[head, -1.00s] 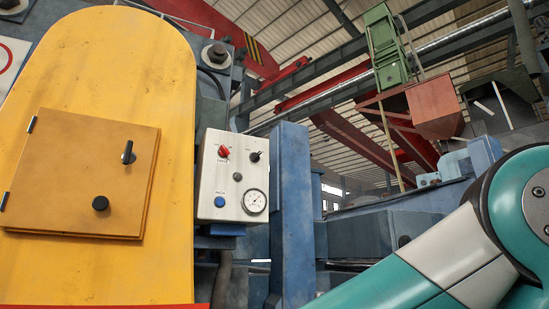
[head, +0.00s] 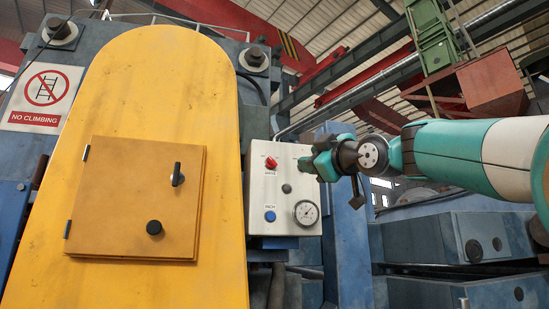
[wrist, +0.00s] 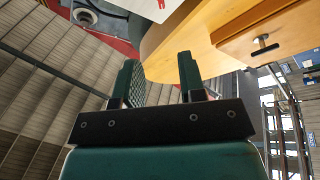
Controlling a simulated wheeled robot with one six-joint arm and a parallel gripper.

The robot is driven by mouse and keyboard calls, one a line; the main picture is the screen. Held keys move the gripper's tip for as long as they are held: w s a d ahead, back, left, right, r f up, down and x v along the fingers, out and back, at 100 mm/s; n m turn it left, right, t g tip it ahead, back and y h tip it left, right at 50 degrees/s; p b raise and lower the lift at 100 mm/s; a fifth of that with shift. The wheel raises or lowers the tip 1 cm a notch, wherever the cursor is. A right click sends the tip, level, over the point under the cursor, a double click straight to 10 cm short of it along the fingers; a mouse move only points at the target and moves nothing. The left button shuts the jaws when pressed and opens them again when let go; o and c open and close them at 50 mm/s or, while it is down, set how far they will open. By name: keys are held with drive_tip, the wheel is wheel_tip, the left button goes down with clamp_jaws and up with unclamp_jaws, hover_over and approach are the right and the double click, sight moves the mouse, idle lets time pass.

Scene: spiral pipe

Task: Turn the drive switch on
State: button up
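A white control box (head: 285,189) is mounted right of the yellow panel in the head view. It carries a red knob (head: 271,163) at upper left, with a label too small to read surely. A small dark button (head: 286,188), a blue button (head: 270,215) and a round gauge (head: 306,212) sit lower. My gripper is at that upper right corner; contact cannot be told. In the wrist view its two fingers (wrist: 160,82) are apart, with nothing visibly held.
The yellow panel (head: 160,60) has a hatch door (head: 125,200) with a black handle (head: 177,174) and a round knob. A no-climbing sign (head: 45,95) is at the left. A blue post (head: 348,240) stands behind and right of the box.

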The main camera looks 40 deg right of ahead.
sight(273, 160)
drive_tip(key=p+x, duration=1.4)
drive_tip(key=x, duration=0.2)
drive_tip(key=shift+w+p, duration=0.3)
drive_tip(key=shift+w, duration=0.35)
drive_tip(key=shift+s+r, duration=0.1)
clamp_jaws()
